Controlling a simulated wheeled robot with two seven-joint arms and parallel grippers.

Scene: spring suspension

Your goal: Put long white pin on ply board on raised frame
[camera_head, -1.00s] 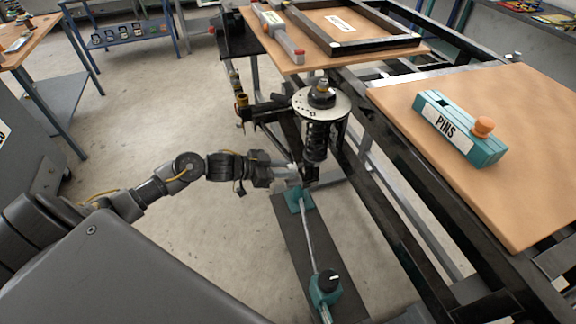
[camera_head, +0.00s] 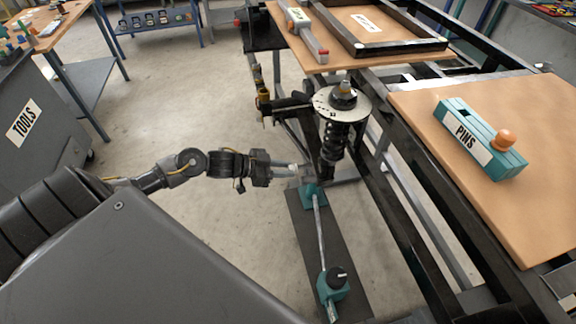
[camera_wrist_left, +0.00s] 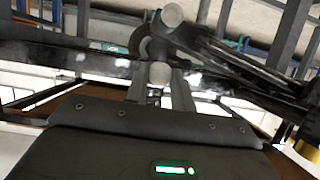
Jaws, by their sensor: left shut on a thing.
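My left gripper (camera_head: 296,172) is low beside the spring strut (camera_head: 336,135), shut on a pale piece. In the left wrist view a pale round end (camera_wrist_left: 160,73) shows at my left gripper's fingers (camera_wrist_left: 161,88); this looks like the white pin, but its length is hidden. A second pale round end (camera_wrist_left: 172,15) shows beyond it. The ply board (camera_head: 545,215) lies on the black raised frame (camera_head: 425,215) at the right. On it stands a teal block labelled PINS (camera_head: 480,140) with an orange knob. My right gripper is not in view.
A teal jack (camera_head: 333,290) with a long rod stands on a dark floor plate (camera_head: 350,265) below my gripper. The right board's front part is bare.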

